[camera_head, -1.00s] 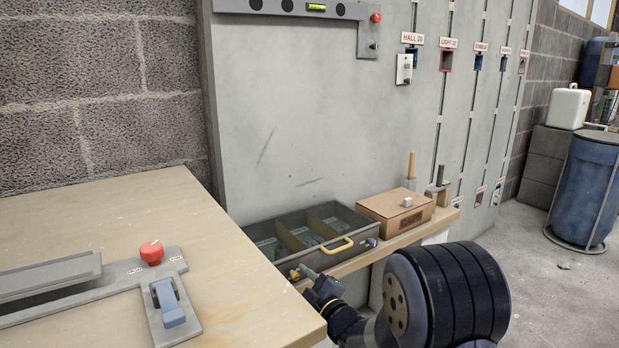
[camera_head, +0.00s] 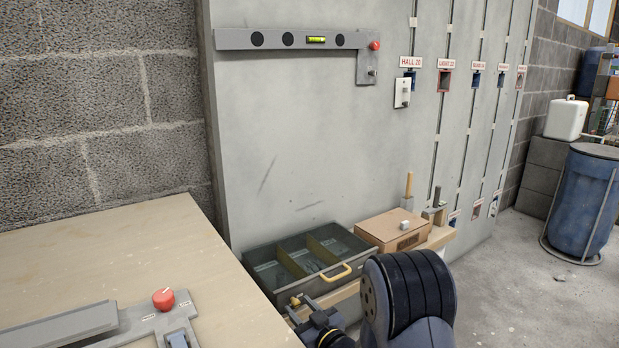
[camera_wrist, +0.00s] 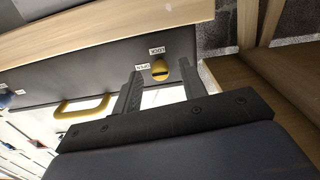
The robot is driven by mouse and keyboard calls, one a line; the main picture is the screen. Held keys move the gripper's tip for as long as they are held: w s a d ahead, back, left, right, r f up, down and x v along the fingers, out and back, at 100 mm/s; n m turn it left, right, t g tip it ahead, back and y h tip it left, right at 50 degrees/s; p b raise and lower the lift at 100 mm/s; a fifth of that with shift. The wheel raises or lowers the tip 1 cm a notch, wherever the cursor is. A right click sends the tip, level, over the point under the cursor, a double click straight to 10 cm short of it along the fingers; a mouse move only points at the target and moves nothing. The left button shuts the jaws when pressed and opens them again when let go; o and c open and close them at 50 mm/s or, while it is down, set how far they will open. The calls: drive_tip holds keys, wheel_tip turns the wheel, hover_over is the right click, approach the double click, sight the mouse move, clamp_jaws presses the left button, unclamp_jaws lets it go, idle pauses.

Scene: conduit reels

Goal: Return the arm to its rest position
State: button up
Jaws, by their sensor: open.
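My gripper (camera_head: 307,311) is low in the head view, beside the front of the grey tray (camera_head: 283,294) with a yellow handle. In the wrist view my gripper (camera_wrist: 161,82) is open, its two dark fingers apart and nothing held. A yellow knob (camera_wrist: 160,70) with a dark slot shows between and beyond the fingertips, by small labels that appear to read LOCK and OPEN. I cannot tell whether a finger touches it. My dark arm link rises at the bottom right of the head view, right of the tray.
A wooden table (camera_head: 190,250) with a grey fixture and red knob (camera_head: 163,299) fills the lower left. A cardboard box (camera_head: 393,233) stands right of the tray on a wooden ledge. The grey panel (camera_head: 290,130) is behind. Free floor lies at right, before a blue barrel (camera_head: 582,200).

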drive_tip(key=m+p, duration=0.6)
drive_tip(key=p, duration=0.1)
drive_tip(key=shift+r+p, duration=0.15)
drive_tip(key=shift+p, duration=0.25)
drive_tip(key=shift+s+d+f, duration=0.2)
drive_tip(key=shift+s+d, duration=0.05)
drive_tip(key=shift+s, duration=0.1)
drive_tip(key=shift+s+d, duration=0.25)
drive_tip(key=shift+s, duration=0.15)
drive_tip(key=shift+r, duration=0.15)
